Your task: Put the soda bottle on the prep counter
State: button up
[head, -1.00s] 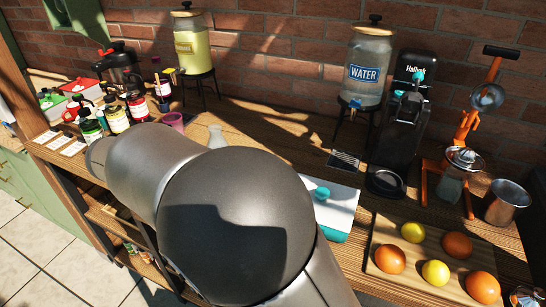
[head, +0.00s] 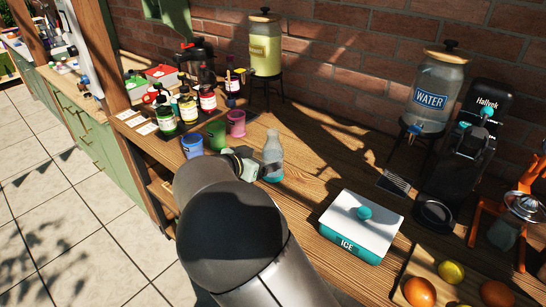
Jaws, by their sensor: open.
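A clear bottle (head: 273,149) with a teal lower part stands upright on the wooden counter in the head view, right of the coloured cups. I take it to be the soda bottle. My gripper (head: 266,169) is open at the bottle's lower left side. My arm and the gripper's own body hide part of it, so I cannot tell whether the bottle is between the fingers or touching them. The wooden counter (head: 320,140) runs along the brick wall. A green cabinet counter (head: 88,128) stands farther left; I cannot tell which is the prep counter.
Blue (head: 192,144), green (head: 215,134) and pink (head: 236,122) cups stand close left of the bottle. Several syrup bottles (head: 187,106) are behind them. A white-and-teal ice box (head: 361,226) is to the right. The wood between bottle and ice box is mostly clear.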

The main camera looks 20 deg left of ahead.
aim_at(266, 159)
jog(key=x, duration=0.1)
jog(key=p+x, duration=0.1)
jog(key=x, duration=0.1)
jog(key=p+x, duration=0.1)
jog(key=shift+w+d+f, duration=0.2)
jog(key=shift+d, duration=0.15)
jog(key=shift+w+d+f+p, duration=0.15)
jog(key=shift+w+f+p, duration=0.1)
jog(key=shift+w+p, duration=0.15)
jog(key=c, duration=1.5)
jog(key=shift+r, duration=0.15)
